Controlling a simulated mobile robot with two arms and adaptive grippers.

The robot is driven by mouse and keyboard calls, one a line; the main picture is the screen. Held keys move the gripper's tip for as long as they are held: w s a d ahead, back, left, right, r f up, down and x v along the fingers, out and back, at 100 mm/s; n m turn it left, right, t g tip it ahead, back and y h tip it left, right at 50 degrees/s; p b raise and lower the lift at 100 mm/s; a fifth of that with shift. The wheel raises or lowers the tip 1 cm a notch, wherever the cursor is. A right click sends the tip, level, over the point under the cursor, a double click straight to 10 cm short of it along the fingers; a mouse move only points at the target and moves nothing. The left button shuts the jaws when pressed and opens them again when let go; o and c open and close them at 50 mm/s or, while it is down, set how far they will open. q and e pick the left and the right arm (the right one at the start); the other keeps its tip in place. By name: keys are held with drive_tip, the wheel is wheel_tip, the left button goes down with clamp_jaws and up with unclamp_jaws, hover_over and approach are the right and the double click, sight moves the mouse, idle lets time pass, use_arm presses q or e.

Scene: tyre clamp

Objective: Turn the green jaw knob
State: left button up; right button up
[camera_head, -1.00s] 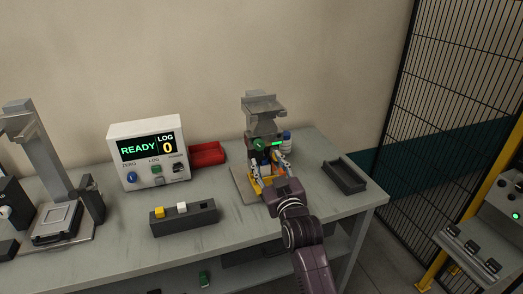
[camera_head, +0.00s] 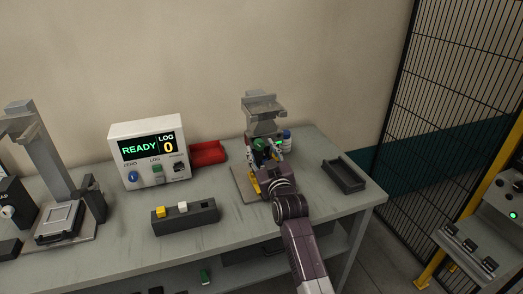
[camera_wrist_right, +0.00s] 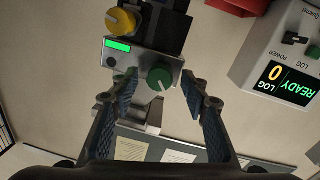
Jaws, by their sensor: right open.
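The green jaw knob (camera_wrist_right: 160,78) is on the front of a grey clamp fixture (camera_wrist_right: 146,62). It has a light pointer line and sits next to a small lit green display (camera_wrist_right: 118,45). In the head view the green knob (camera_head: 260,144) shows just beyond my fingers. My right gripper (camera_wrist_right: 160,92) is open. Its two blue-padded fingers stand on either side of the knob in the wrist view, with gaps on both sides; contact is not visible. In the head view my right gripper (camera_head: 267,160) is in front of the clamp and hides its lower part. My left gripper is not in view.
A yellow knob (camera_wrist_right: 121,21) is on the same fixture. A READY/LOG box (camera_head: 147,152), a red bin (camera_head: 208,152), a block with yellow and white pieces (camera_head: 184,218), a white-capped bottle (camera_head: 286,140) and a dark tray (camera_head: 344,175) stand on the table around it.

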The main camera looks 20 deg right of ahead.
clamp_jaws()
drive_tip(key=shift+m+p, duration=0.4)
drive_tip(key=shift+m, duration=0.1)
unclamp_jaws()
drive_tip(key=s, duration=1.2)
drive_tip(key=shift+a, duration=0.3)
